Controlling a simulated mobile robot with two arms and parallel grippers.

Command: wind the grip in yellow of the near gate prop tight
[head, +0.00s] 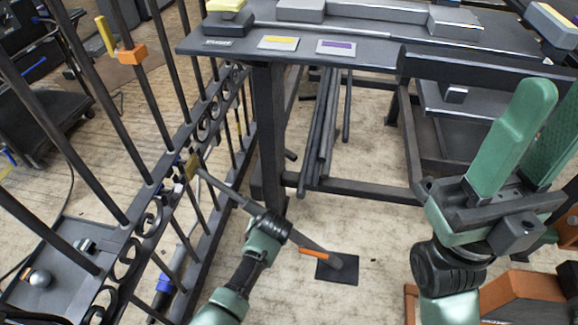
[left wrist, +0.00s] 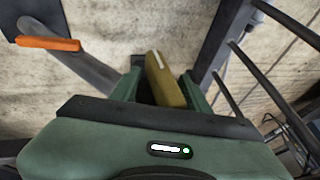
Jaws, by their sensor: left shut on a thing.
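The near gate prop (head: 223,187) is a grey rod slanting from the scroll gate (head: 150,215) to a black floor plate (head: 350,275). An orange lever (head: 313,253) sits on its lower part and also shows in the left wrist view (left wrist: 48,43). My left gripper (left wrist: 160,90) is shut on the yellow grip (left wrist: 165,80), a flat bar tilted between its green fingers. In the head view my left wrist covers the middle of the rod, hiding the fingers. A small yellow piece (head: 192,166) shows at the gate end. My right gripper (head: 548,110) is raised, open and empty.
A dark workbench (head: 230,45) with yellow and purple labels stands ahead. Steel tubes (head: 325,130) lean under it. An orange block with a yellow bar (head: 132,55) is on a farther gate bar. Bare floor lies around the floor plate.

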